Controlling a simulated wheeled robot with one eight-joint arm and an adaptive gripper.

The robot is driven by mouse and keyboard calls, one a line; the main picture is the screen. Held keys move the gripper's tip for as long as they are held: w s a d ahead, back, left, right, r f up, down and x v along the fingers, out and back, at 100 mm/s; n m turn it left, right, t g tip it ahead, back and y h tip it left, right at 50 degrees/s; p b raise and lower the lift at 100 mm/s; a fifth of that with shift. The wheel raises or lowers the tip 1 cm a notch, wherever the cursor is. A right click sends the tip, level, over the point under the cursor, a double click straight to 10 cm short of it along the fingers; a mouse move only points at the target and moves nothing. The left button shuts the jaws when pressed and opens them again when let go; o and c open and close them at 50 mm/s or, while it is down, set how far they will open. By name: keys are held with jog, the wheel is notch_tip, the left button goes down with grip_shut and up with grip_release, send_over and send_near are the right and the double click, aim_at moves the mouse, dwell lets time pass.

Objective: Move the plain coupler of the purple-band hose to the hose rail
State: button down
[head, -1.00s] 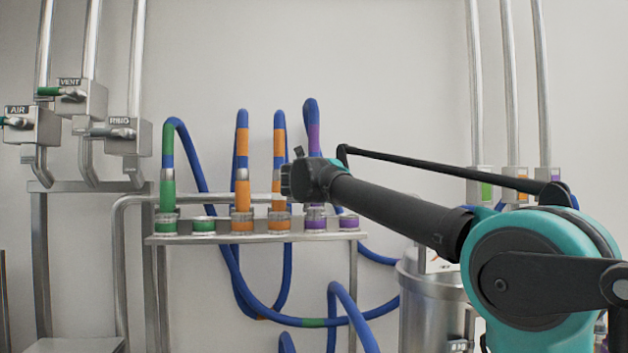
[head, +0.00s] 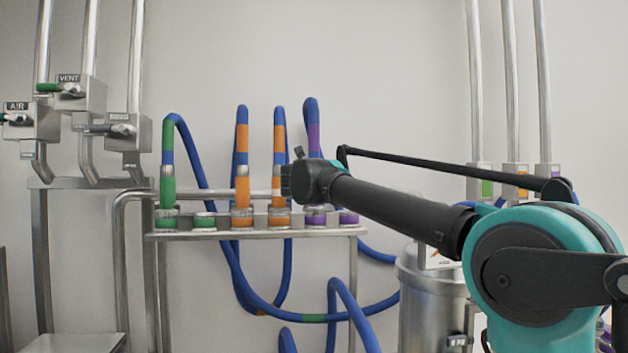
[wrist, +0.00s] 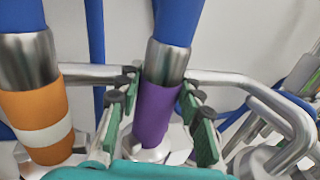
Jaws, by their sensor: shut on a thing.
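The purple-band hose (head: 312,120) hangs in a loop, with its end pointing down at the hose rail (head: 335,232). Its plain purple coupler (wrist: 157,115), with a steel sleeve above it, stands upright between my green-padded fingers in the wrist view. My gripper (wrist: 160,100) is shut on this coupler. In the head view my wrist and arm cover most of the coupler. Its lower end is at the left purple-marked socket (head: 315,222); I cannot tell whether it is fully seated. The right purple-marked socket (head: 349,218) looks empty.
Two orange-band hoses (head: 242,160) stand just left of my gripper; one shows a white ring (wrist: 44,133) in the wrist view. A green-band hose (head: 167,185) stands farther left, beside an empty green socket (head: 204,220). A steel vessel (head: 430,300) is at right.

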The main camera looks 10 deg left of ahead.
jog(key=shift+f, duration=0.1)
dwell(0.7)
jog(key=c, duration=0.9)
grip_release()
jog(key=s, duration=1.2)
jog(key=shift+a, duration=0.4)
jog(key=shift+s, duration=0.1)
